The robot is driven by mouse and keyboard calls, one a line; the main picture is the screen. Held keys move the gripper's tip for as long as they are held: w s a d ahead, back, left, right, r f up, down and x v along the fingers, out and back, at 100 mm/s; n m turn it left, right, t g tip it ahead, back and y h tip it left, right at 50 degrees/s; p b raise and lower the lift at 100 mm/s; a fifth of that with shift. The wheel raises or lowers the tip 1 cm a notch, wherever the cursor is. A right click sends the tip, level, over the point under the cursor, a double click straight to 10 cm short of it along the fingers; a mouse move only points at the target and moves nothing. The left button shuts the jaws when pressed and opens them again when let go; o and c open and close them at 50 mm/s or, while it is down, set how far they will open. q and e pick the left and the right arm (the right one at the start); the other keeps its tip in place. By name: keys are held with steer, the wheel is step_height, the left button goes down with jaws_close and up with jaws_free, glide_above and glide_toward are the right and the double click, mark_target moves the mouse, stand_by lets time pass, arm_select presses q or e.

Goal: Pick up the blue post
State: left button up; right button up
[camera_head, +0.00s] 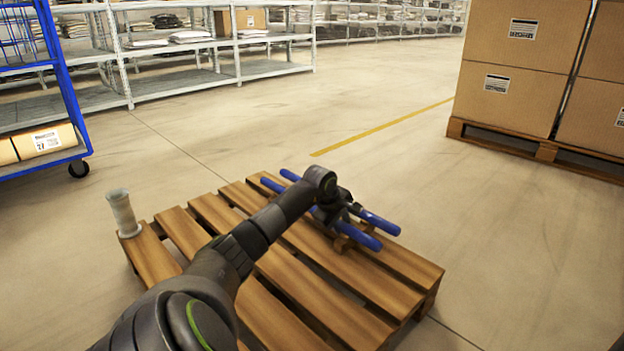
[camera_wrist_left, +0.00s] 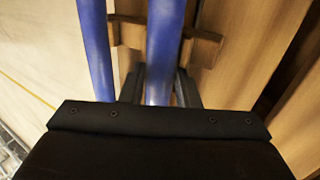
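Two blue posts lie side by side, apart, across small wooden supports (camera_head: 342,243) on a wooden pallet (camera_head: 392,296). The nearer blue post (camera_head: 362,238) and the farther blue post (camera_head: 379,222) are partly hidden by my left arm. My left gripper (camera_head: 336,214) is down over the posts' middle. In the left wrist view, one blue post (camera_wrist_left: 165,50) runs between the two dark fingers (camera_wrist_left: 160,86), close to both. Whether they press on it is unclear. The other blue post (camera_wrist_left: 95,50) passes outside the left finger. My right gripper is not in view.
A pale spool-like cylinder (camera_head: 123,212) stands on the pallet's left corner. A blue wheeled rack (camera_head: 68,85) is at left and grey shelves (camera_head: 190,85) at the back. Stacked cartons (camera_head: 510,90) sit on another pallet at upper right. The floor between is clear.

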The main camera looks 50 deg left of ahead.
arm_select(q)
jaws_close()
steer(key=shift+r, duration=0.1)
